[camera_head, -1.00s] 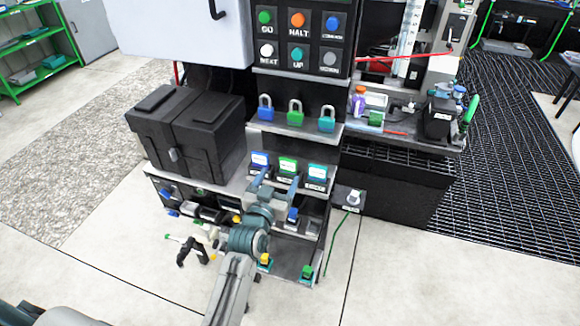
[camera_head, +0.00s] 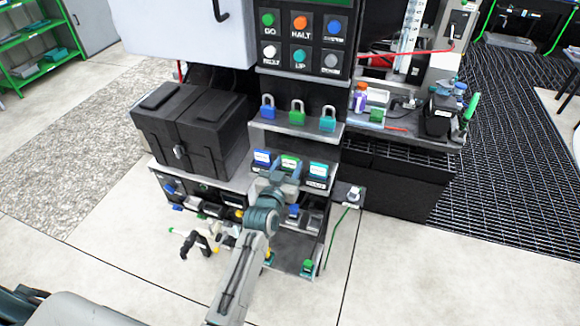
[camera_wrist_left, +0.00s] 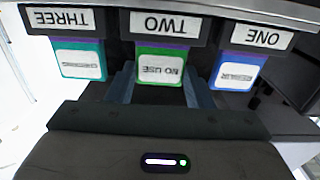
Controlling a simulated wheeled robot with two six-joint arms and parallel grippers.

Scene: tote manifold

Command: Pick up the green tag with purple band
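The green tag (camera_wrist_left: 161,68) with a white label and a purple band along its edge hangs in the middle slot, marked TWO, in the left wrist view. In the head view the green tag (camera_head: 290,163) sits on the shelf, partly hidden by my gripper. My left gripper (camera_head: 277,175) is at the shelf front, before the tag. Its two fingers (camera_wrist_left: 160,88) are apart, one on each side of the green tag. I cannot tell whether they touch it. My right gripper is not in view.
A blue tag (camera_wrist_left: 236,70) marked ONE and a teal tag (camera_wrist_left: 79,64) marked THREE flank the green one closely. Padlocks (camera_head: 297,112) stand on the shelf above. A black case (camera_head: 190,125) is to the left. A lower shelf holds small items.

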